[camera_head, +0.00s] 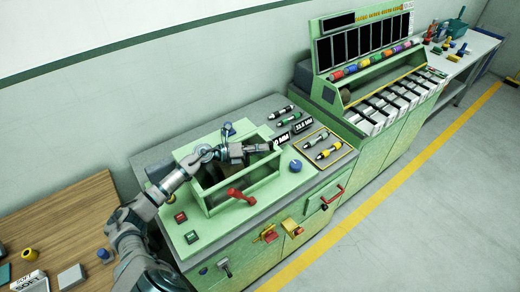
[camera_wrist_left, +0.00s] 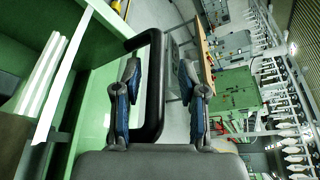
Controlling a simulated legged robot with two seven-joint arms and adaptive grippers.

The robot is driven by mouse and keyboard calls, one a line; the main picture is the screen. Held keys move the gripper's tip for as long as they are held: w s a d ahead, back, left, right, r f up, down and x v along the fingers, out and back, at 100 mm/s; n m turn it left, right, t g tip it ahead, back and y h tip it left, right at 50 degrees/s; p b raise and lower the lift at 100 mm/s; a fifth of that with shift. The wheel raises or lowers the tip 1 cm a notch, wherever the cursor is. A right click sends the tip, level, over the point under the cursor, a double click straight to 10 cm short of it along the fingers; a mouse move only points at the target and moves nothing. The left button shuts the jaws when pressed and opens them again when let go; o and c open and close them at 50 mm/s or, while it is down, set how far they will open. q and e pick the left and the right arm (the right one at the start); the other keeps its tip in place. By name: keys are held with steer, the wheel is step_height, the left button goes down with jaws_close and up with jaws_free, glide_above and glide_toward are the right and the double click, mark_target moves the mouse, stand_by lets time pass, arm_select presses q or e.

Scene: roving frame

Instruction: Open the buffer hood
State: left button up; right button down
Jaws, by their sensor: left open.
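The buffer hood seems to be the green box-like housing (camera_head: 240,192) on the green machine. Its top shows a dark opening, and I cannot tell which part of it is the moving cover. My left arm reaches over it from the left, with the left gripper (camera_head: 264,148) at its far right edge. In the left wrist view the left gripper (camera_wrist_left: 160,100) is open, its two blue-grey fingers apart. A black bar handle (camera_wrist_left: 154,85) stands between the fingers, beside a green panel (camera_wrist_left: 95,110). Contact with the fingers cannot be made out. My right gripper is not in view.
A wooden table (camera_head: 70,220) stands at left. The floor (camera_head: 400,230) in front is clear.

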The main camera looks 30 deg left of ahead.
arm_select(q)
steer(key=shift+a+f, duration=0.1)
steer(key=shift+a, duration=0.2)
steer(key=shift+c, duration=0.2)
steer(key=shift+a+f, duration=0.15)
steer(key=shift+a, duration=0.35)
jaws_close()
steer(key=shift+d, duration=0.1)
steer(key=shift+s+d, duration=0.1)
steer(key=shift+d, duration=0.25)
steer(key=shift+r, duration=0.2)
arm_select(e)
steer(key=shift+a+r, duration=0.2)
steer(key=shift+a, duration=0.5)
arm_select(q)
steer(key=shift+a+r+n, duration=0.25)
steer(key=shift+r+n, duration=0.05)
